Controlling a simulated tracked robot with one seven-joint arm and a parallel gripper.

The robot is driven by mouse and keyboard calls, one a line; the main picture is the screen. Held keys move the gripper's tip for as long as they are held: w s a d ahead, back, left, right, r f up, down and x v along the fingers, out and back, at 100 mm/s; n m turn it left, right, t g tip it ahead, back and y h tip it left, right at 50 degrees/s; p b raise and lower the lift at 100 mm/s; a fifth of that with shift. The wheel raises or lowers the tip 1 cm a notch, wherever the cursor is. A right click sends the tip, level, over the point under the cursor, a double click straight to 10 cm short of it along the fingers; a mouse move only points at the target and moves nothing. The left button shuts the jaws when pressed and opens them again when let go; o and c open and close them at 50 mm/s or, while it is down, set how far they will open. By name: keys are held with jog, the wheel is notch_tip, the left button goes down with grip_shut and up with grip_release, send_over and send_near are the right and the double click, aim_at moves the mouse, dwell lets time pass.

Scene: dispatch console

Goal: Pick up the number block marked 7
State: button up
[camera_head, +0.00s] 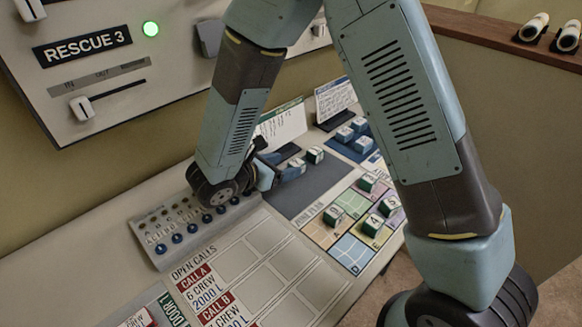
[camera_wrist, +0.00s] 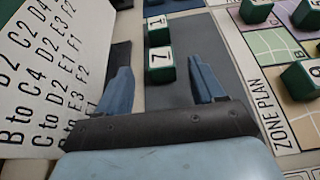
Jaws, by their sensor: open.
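The block marked 7 (camera_wrist: 160,67) is green with a white face. In the wrist view it sits on a dark grey mat (camera_wrist: 190,100), between the tips of my gripper (camera_wrist: 161,64), with gaps on both sides. My gripper is open and empty. A block marked 1 (camera_wrist: 158,33) stands just beyond the 7. In the head view my gripper (camera_head: 277,172) is low over the dark mat (camera_head: 305,190), partly hidden by my arm. A green-and-white block (camera_head: 314,155) is beside it; its number is too small to read.
A zone plan board (camera_head: 352,252) with several number blocks lies right of the mat. A printed card (camera_wrist: 45,75) stands close to the left finger. Blue blocks (camera_head: 345,134) stand farther back. A button panel (camera_head: 160,250) is left of my gripper.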

aim_at(294, 164)
jog(key=shift+x, duration=2.8)
jog(key=shift+f, duration=0.2)
jog(key=c, duration=1)
